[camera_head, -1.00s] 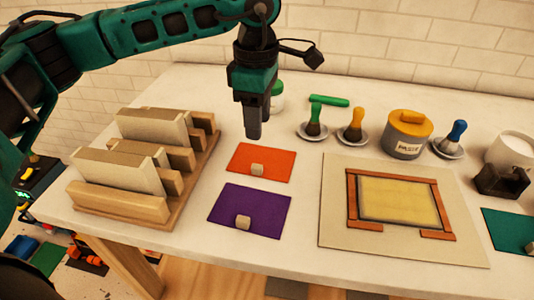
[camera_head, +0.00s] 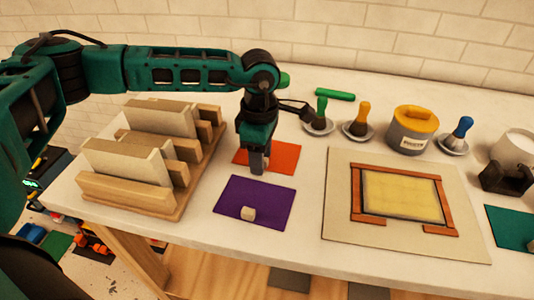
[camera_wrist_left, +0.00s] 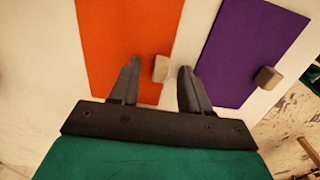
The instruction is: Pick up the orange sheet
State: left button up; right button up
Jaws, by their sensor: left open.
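The orange sheet (camera_head: 283,157) lies flat on the table, behind the purple sheet (camera_head: 262,203). My left gripper (camera_head: 259,165) is low over the orange sheet's left front part and hides some of it. In the left wrist view the orange sheet (camera_wrist_left: 125,35) reaches between the open fingers of my left gripper (camera_wrist_left: 158,82). A small pale block (camera_wrist_left: 160,68) on the sheet's edge sits between the fingers, apparently touching neither. In the head view that block is hidden behind the gripper. I cannot tell whether the fingertips touch the table. My right gripper is out of view.
A wooden rack (camera_head: 130,195) with pale boards stands close on the left. A beige board with a wooden frame (camera_head: 400,222) lies to the right. Brushes on small dishes (camera_head: 360,122) and a paste pot (camera_head: 412,128) stand at the back.

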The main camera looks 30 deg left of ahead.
pick_arm(q)
jog(key=shift+c, duration=0.5)
grip_shut()
jog(key=shift+r, duration=0.1)
